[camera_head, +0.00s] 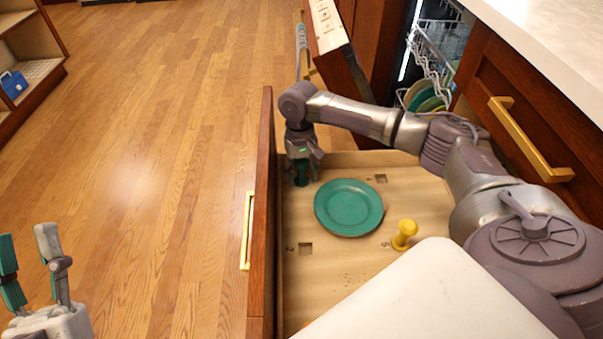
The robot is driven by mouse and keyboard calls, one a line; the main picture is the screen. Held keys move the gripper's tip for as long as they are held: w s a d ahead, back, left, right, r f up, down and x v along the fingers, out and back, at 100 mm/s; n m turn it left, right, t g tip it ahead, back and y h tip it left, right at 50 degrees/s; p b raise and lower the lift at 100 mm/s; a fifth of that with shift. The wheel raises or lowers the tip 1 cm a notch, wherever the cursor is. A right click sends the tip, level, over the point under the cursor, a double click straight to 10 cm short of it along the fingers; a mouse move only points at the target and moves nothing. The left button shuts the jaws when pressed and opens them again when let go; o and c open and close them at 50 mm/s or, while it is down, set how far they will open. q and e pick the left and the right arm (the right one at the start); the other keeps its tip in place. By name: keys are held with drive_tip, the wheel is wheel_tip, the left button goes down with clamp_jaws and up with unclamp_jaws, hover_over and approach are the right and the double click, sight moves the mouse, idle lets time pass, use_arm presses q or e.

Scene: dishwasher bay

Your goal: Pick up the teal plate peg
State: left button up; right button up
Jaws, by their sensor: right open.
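A teal plate (348,207) lies flat in the open drawer. A yellow peg (404,234) stands in the drawer to the right of the plate, near the number 5. My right gripper (301,178) points down at the drawer's left side, just up and left of the plate. It is open. A dark teal shape (301,171) shows between its fingers; it looks like the teal peg, but the fingers partly hide it and share its colour. I cannot tell whether they touch it. My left gripper (36,262) is open and empty over the floor at lower left.
The drawer floor (415,188) has square holes marked with numbers, two of them empty. The drawer front (262,215) rises close to my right gripper. A dishwasher rack (431,62) with plates is at upper right, beside the pale counter (560,30). The wooden floor at left is clear.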

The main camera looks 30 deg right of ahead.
clamp_jaws()
idle(0.5)
